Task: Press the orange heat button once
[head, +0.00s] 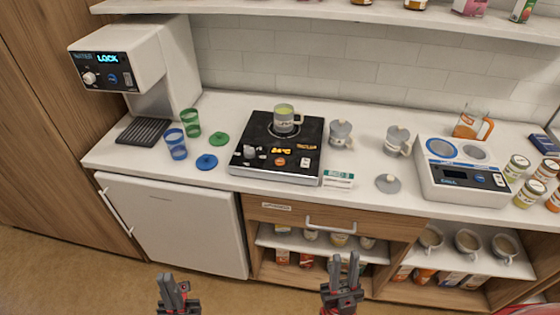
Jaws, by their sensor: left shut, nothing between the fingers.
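The black hot plate (252,135) stands on the white counter, with a greenish glass mug (284,118) on its heating ring. On its front panel are a knob (249,152), a lit orange display (281,151), a small round orange button (280,161) and a white switch (305,162). The orange button is in plain view and nothing touches it. My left gripper (169,278) is shut and empty, low in front of the white fridge. My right gripper (345,258) is open and empty, low in front of the shelves. Both are well apart from the hot plate.
A water dispenser (118,62), blue cup (175,144), green cup (190,123) and two lids stand left of the plate. A drawer handle (331,225) juts out below.

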